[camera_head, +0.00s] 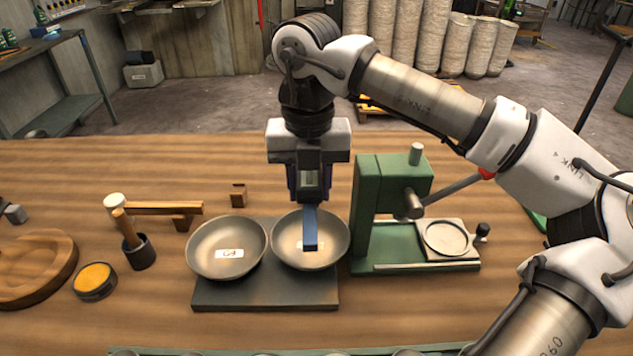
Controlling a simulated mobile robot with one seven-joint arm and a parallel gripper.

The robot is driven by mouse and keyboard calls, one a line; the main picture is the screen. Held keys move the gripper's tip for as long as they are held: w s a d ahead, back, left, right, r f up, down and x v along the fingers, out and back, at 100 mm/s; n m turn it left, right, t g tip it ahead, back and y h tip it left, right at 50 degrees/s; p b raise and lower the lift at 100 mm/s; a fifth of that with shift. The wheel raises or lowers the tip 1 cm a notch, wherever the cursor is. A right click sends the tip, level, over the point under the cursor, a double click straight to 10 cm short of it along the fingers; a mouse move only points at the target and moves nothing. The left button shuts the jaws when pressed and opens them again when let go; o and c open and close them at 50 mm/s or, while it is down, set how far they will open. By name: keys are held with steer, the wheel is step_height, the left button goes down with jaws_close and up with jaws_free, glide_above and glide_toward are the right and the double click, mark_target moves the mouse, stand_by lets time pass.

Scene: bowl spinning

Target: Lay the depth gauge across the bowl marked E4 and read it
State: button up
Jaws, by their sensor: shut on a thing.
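My gripper (310,192) hangs above the right bowl (335,238) and is shut on a blue bar (310,232), which looks like the depth gauge. The bar reaches down in front of the bowl's inside in the picture; I cannot tell whether it touches the bowl. A white label in this bowl is mostly hidden behind the bar, so its mark cannot be read. The left bowl (205,247) is empty, with a small white label that I cannot read surely. Both metal bowls stand side by side on a dark grey slab (265,293).
A green press (375,220) with a lever and round plate stands close to the right bowl. A wooden stand (165,208), a dark cup with a mallet (139,252), a yellow-topped tin (95,281) and a wooden tray (28,268) stand left.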

steer(key=shift+f+b, duration=1.85)
steer(key=shift+f, duration=0.95)
steer(key=shift+f+b, duration=1.15)
steer(key=shift+f, duration=0.1)
steer(key=shift+f+b, duration=0.25)
steer(key=shift+b, duration=0.1)
steer(key=o, duration=1.3)
steer(key=shift+r, duration=0.1)
step_height(320, 180, up, 14)
steer(key=shift+f, duration=0.15)
